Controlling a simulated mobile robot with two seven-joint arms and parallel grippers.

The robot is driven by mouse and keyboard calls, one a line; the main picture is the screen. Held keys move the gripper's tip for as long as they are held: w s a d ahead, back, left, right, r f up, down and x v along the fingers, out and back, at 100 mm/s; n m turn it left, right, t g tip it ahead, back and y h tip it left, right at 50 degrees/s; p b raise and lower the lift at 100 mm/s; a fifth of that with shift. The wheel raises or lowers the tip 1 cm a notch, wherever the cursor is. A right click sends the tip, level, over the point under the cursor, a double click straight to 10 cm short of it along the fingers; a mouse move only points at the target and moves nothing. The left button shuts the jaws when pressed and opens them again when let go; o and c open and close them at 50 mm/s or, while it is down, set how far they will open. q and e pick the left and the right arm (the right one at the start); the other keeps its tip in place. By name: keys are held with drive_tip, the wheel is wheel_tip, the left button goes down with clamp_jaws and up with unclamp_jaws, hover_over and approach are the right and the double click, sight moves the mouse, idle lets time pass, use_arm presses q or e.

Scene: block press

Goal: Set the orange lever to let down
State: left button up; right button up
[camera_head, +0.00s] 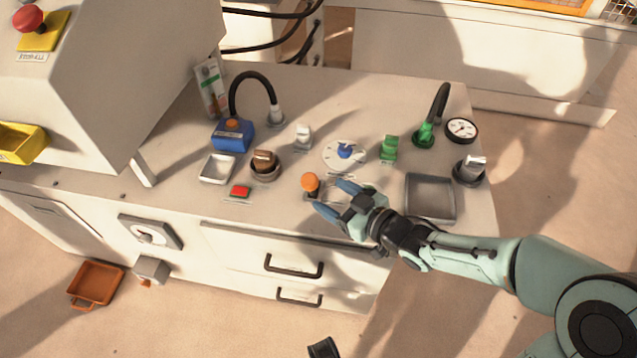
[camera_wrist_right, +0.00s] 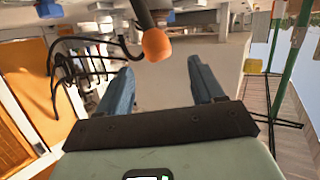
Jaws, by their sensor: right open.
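The orange lever (camera_head: 310,182) has a round orange knob on a dark stem and stands near the front edge of the white worktop. In the right wrist view its orange knob (camera_wrist_right: 156,44) hangs from the dark stem, ahead of the space between my fingers. My right gripper (camera_head: 332,199) comes from the right, with its blue fingers apart on either side of empty space just beside the lever. The fingers (camera_wrist_right: 161,90) also show open in the right wrist view, apart from the knob. The lever's base is partly hidden.
A red button (camera_head: 240,191) and a brown knob (camera_head: 264,162) lie left of the lever. A white dial with a blue knob (camera_head: 345,150) and a green switch (camera_head: 389,148) stand behind my gripper. A grey tray (camera_head: 431,219) lies to the right.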

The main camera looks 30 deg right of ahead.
use_arm(q)
drive_tip(key=shift+s+d+r+g+p, duration=0.3)
drive_tip(key=shift+s+r, duration=0.1)
drive_tip(key=shift+s, duration=0.25)
drive_tip(key=shift+s+d+r+g+p, duration=0.25)
drive_tip(key=shift+s+d+r, duration=0.1)
drive_tip(key=shift+s, duration=0.25)
use_arm(e)
drive_tip(key=v, duration=0.5)
